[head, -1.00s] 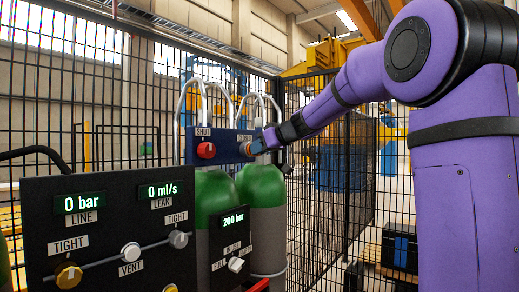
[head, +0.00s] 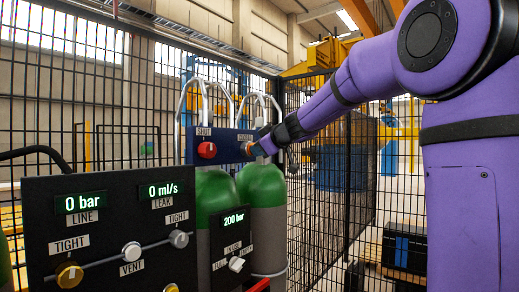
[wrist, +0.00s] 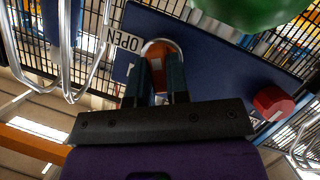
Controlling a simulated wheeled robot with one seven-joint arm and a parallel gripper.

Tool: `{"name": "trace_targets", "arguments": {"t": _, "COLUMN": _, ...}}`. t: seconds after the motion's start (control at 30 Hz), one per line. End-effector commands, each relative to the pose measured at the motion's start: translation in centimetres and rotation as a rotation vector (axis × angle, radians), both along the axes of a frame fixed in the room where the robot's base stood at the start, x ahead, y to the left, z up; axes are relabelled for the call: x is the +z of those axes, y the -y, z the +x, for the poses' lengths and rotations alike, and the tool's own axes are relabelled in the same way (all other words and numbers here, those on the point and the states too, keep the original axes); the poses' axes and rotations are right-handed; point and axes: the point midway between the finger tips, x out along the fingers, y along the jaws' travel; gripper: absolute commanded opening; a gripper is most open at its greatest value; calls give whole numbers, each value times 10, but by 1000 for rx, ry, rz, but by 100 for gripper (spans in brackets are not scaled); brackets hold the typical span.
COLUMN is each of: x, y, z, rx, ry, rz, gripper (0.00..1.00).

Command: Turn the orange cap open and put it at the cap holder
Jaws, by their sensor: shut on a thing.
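The orange cap (wrist: 158,72) sits on the blue panel (wrist: 215,70), between the two fingers of my gripper (wrist: 157,82) in the wrist view. My gripper is shut on it, and the fingers hide its sides. In the head view only a sliver of orange (head: 249,150) shows at my gripper (head: 256,148), at the right end of the blue panel. I cannot make out a cap holder in either view.
A red knob (head: 207,150) is on the same panel, left of my gripper. Green-topped cylinders (head: 262,185) stand below. A black control panel (head: 110,225) with several knobs fills the lower left. Black mesh fencing (head: 345,180) stands behind.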

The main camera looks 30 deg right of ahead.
Motion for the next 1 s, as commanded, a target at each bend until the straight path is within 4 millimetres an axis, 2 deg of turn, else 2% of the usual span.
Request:
{"name": "trace_targets", "arguments": {"t": 0.2, "x": 0, "y": 0, "z": 0, "rx": 0, "ry": 8, "rz": -17, "gripper": 0}}
{"name": "trace_targets", "arguments": {"t": 1.0, "x": -2, "y": -2, "z": -1, "rx": -1, "ry": 184, "rz": -444, "gripper": 0}}
